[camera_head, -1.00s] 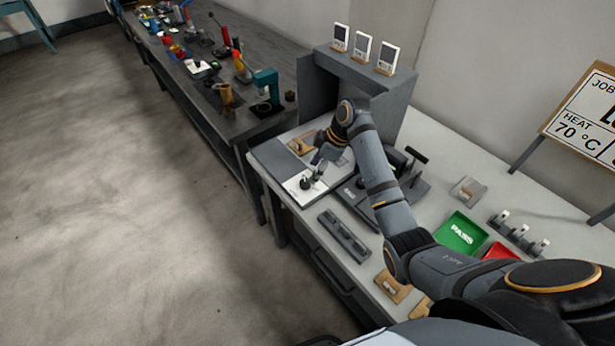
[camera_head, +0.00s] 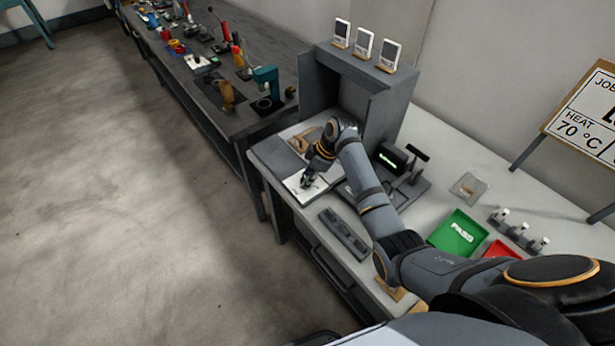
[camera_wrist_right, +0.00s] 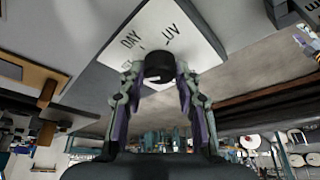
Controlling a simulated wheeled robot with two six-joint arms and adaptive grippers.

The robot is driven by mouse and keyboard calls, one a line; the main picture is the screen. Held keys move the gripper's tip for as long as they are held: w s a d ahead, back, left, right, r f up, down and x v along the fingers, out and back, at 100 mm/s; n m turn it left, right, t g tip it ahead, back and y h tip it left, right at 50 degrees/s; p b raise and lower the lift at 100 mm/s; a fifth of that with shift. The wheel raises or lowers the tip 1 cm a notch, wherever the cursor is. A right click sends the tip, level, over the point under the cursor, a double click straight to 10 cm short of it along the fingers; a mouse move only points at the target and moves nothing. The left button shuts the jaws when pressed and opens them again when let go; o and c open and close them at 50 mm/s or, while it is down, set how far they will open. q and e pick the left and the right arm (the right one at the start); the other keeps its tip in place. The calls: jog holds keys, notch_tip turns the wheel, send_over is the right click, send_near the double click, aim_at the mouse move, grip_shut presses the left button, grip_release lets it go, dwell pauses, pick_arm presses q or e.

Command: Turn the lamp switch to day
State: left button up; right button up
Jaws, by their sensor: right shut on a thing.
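The lamp switch is a black round knob (camera_wrist_right: 160,67) on a white plate (camera_wrist_right: 185,22). In the right wrist view the plate shows the words DAY and UV beyond the knob; another marking at its left is partly hidden. I cannot tell which word the knob points to. My right gripper (camera_wrist_right: 159,72) has its two fingers on either side of the knob and is shut on it. In the head view the white plate (camera_head: 292,184) lies at the bench's left front edge, with my right gripper (camera_head: 308,182) over it, hiding most of the knob. My left gripper is not in view.
A grey booth (camera_head: 365,95) with three small displays on top stands behind my right arm. A grey slotted block (camera_head: 343,234) lies in front. A green PASS tray (camera_head: 458,233) and a red tray (camera_head: 500,250) are at the right.

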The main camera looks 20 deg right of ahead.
jog(key=shift+c, duration=1)
jog(key=shift+r+m+p, duration=0.2)
jog(key=shift+m+p, duration=0.1)
jog(key=shift+p, duration=0.35)
jog(key=m+t+h+p, duration=0.1)
jog(key=m+p, duration=0.2)
jog(key=p, duration=0.1)
jog(key=m+t+p, duration=0.1)
jog(key=m+p, duration=0.2)
jog(key=p, duration=0.1)
jog(key=shift+s+a+r+m+h, duration=0.1)
jog(key=shift+s+a+m+h, duration=0.1)
jog(key=shift+m+h, duration=0.15)
jog(key=shift+m+h+p, duration=0.45)
jog(key=shift+m+p, duration=0.6)
jog(key=shift+p, duration=0.2)
pick_arm(q)
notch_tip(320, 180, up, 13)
jog(key=p, duration=0.1)
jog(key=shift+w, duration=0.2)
pick_arm(e)
jog(key=shift+f+m+t+h, duration=0.3)
jog(key=shift+m+h, duration=0.1)
jog(key=shift+m, duration=0.7)
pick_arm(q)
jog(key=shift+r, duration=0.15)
pick_arm(e)
jog(key=o, duration=1.1)
jog(key=shift+o, duration=0.2)
